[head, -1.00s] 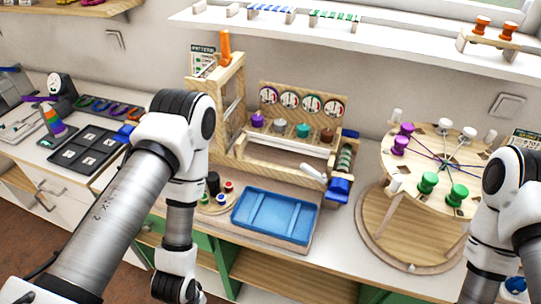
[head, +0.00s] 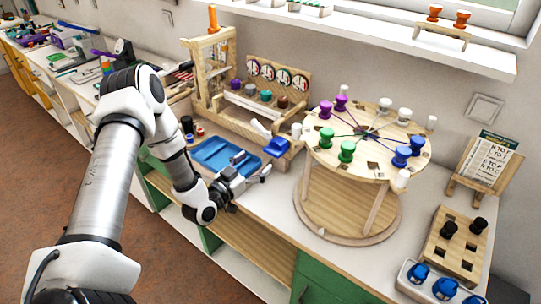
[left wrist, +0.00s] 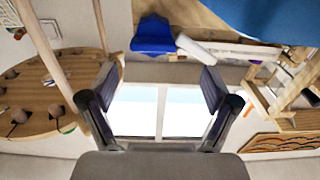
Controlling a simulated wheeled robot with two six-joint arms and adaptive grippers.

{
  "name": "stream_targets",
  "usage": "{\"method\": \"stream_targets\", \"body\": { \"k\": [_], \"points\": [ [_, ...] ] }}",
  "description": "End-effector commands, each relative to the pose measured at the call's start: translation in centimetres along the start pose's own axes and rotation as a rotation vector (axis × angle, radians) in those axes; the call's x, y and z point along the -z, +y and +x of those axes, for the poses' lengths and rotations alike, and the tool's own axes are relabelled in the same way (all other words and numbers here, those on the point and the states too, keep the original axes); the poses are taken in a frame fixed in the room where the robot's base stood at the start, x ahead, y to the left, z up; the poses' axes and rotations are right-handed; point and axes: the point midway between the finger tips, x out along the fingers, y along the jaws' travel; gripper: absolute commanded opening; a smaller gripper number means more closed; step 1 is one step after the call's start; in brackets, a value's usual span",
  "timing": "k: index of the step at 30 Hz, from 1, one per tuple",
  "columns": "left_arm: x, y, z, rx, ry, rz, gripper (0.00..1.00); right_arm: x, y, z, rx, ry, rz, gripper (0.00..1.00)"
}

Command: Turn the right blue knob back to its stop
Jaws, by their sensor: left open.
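Two blue knobs stand side by side on the right part of the round wooden board; the right one (head: 417,145) is just behind the left one (head: 401,157). Their turn positions are too small to tell. My left gripper (head: 254,169) is open and empty over the front of the blue tray, left of the round board and apart from the knobs. In the left wrist view nothing is between its open fingers (left wrist: 161,95). There, a blue block (left wrist: 154,36) with a white handle lies beyond them. My right gripper is not in view.
The round board (head: 335,158) also carries green, purple and white knobs, with white posts at its edge. A blue tray (head: 213,150) and a wooden rack with dials (head: 278,76) stand to its left. Black pegs, blue pieces and a card stand are at right.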

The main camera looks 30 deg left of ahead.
Motion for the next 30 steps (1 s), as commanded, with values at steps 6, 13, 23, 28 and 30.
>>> {"method": "stream_targets", "body": {
  "k": [6,13,23,28,30],
  "points": [
    [0.3,0.4,4.0,-0.009,0.001,0.006,0.88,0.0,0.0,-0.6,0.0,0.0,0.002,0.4],
    [0.2,0.4,7.2,-0.007,-0.001,0.001,0.88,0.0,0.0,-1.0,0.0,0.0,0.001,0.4],
    [0.1,0.4,7.4,-0.006,-0.003,-0.001,0.59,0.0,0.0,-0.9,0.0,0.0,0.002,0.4],
    [0.1,0.4,7.4,-0.006,-0.003,-0.001,0.27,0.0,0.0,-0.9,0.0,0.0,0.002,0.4],
    [0.1,0.4,7.4,-0.006,-0.003,-0.001,0.27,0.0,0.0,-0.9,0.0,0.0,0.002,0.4]
  ]
}}
